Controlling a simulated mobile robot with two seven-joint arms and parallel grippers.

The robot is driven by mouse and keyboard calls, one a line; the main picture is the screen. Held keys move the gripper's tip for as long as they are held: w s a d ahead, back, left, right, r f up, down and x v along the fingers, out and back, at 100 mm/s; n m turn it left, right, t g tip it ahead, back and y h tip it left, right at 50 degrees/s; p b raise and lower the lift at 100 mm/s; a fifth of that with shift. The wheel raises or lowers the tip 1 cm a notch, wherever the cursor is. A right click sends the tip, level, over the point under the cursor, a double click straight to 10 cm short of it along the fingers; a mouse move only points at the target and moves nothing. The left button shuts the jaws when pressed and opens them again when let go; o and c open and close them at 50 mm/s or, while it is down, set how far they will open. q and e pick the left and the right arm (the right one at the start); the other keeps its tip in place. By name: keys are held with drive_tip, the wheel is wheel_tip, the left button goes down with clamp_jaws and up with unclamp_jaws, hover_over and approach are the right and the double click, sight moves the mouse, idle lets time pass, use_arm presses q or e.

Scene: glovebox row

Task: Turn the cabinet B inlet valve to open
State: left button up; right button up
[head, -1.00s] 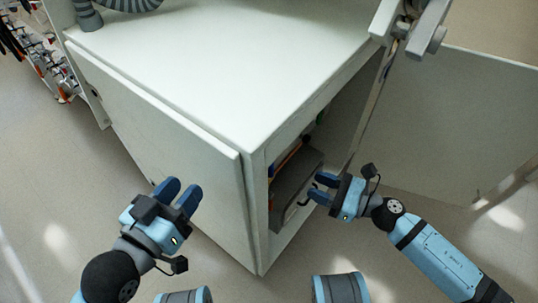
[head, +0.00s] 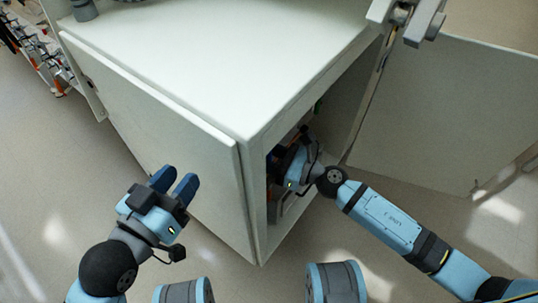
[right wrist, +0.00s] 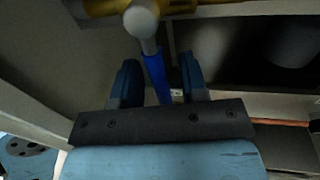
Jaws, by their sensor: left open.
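In the right wrist view the inlet valve shows a blue lever (right wrist: 156,76) below a grey round end (right wrist: 141,20), with a brass-coloured body (right wrist: 105,7) at the top edge. My right gripper (right wrist: 158,80) is open, with one finger on each side of the lever and visible gaps. How deep the lever sits between the fingers I cannot tell. In the head view my right gripper (head: 292,165) reaches inside the white cabinet (head: 218,75); its fingertips are hard to make out. My left gripper (head: 174,182) is open and empty, in front of the closed left face.
The cabinet door (head: 445,115) stands open at the right. The opening's front post (head: 257,205) is close to my right gripper. A dark recess with a grey round shape (right wrist: 292,42) lies right of the valve. The floor in front is clear.

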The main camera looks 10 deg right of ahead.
drive_tip(key=c, duration=0.7)
use_arm(q)
drive_tip(key=shift+f, duration=0.2)
use_arm(e)
clamp_jaws()
